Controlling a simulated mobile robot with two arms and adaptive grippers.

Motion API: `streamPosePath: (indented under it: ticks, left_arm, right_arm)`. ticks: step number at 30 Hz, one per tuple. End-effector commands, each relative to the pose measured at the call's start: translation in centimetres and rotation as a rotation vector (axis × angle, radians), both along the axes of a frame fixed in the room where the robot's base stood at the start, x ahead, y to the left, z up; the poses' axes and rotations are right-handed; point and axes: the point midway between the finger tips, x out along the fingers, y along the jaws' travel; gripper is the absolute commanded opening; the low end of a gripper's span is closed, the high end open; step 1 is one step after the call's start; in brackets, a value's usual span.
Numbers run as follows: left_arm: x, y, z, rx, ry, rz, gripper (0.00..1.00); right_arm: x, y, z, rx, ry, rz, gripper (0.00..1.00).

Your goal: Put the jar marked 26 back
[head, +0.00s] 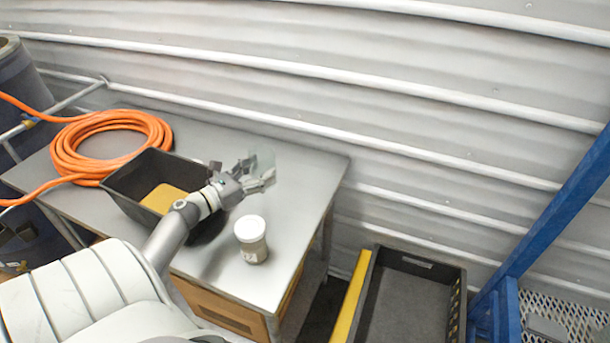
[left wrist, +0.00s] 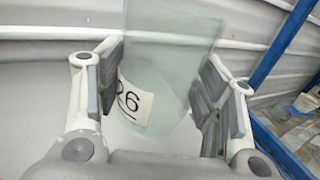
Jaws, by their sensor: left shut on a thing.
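A clear glass jar with a white label reading 26 (left wrist: 136,102) is between the fingers of my left gripper (left wrist: 160,100) in the left wrist view. The gripper is shut on it. In the head view the left gripper (head: 256,180) is over the back right part of the grey metal table (head: 310,165), with the see-through jar (head: 265,160) faint at its fingers. I cannot tell the jar's exact height above the table. The jar looks empty and somewhat tilted in the wrist view. My right gripper is not in view.
A white-lidded jar (head: 252,228) stands near the table's front right. A black bin (head: 122,187) with yellowish material is partly behind my arm. An orange hose (head: 75,145) lies coiled at left. A black crate (head: 462,300) and blue frame (head: 560,215) are at right.

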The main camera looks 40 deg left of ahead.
Motion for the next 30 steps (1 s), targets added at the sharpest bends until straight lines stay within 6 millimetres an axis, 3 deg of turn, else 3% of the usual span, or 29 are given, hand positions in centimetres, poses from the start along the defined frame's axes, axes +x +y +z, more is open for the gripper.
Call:
streamPosePath:
  ticks: [12, 18, 24, 30]
  left_arm:
    - [6.3, 0.4, -3.4, 0.003, -0.004, -0.001, 0.2]
    - [9.3, 0.6, -4.8, 0.002, -0.003, 0.0, 0.2]
    - [10.8, 0.7, -6.9, 0.002, -0.002, 0.0, 0.2]
    - [12.3, 0.8, -8.6, 0.001, -0.003, 0.001, 0.2]
  right_arm:
    - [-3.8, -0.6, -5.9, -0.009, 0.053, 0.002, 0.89]
    - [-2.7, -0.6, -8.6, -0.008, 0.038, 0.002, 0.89]
    - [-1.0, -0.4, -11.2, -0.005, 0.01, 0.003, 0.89]
    - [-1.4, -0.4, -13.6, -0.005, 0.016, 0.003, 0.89]
